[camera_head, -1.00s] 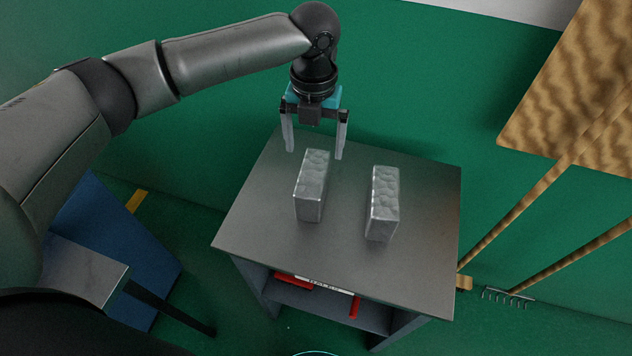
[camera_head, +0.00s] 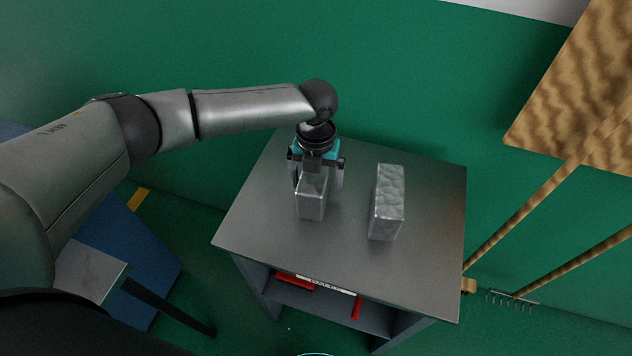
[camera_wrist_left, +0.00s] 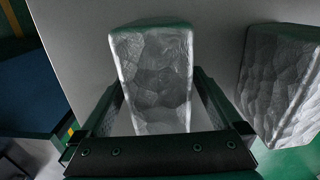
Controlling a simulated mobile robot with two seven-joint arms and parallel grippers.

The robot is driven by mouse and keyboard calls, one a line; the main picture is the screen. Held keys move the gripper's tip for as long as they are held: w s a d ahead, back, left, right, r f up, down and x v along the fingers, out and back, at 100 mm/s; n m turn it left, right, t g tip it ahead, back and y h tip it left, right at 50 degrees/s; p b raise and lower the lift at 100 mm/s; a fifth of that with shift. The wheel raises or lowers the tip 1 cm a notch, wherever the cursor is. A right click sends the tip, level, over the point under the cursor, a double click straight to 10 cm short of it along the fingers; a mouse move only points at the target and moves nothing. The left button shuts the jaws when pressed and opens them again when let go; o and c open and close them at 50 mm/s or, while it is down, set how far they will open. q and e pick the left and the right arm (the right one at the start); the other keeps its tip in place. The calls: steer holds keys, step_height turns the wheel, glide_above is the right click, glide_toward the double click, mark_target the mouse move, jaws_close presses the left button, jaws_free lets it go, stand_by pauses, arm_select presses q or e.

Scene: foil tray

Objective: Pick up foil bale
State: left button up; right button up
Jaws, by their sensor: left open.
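Two silver foil bales stand on the grey table (camera_head: 262,235). The left foil bale (camera_head: 311,206) is partly hidden by my left gripper (camera_head: 318,184) in the head view. My left gripper is open and lowered over this bale, with a finger on either side. In the left wrist view the left bale (camera_wrist_left: 155,80) lies between the two fingers (camera_wrist_left: 153,112), with a gap visible on both sides. The right foil bale (camera_head: 387,203) stands apart to the right, and it also shows at the right edge of the left wrist view (camera_wrist_left: 282,85).
A shelf with red items (camera_head: 296,278) lies under the tabletop. A wooden panel (camera_head: 580,90) on poles and a rake (camera_head: 512,299) are to the right. A blue piece (camera_head: 120,265) stands left of the table. The table's front is clear.

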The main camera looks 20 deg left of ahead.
arm_select(q)
jaws_close()
stand_by(0.8)
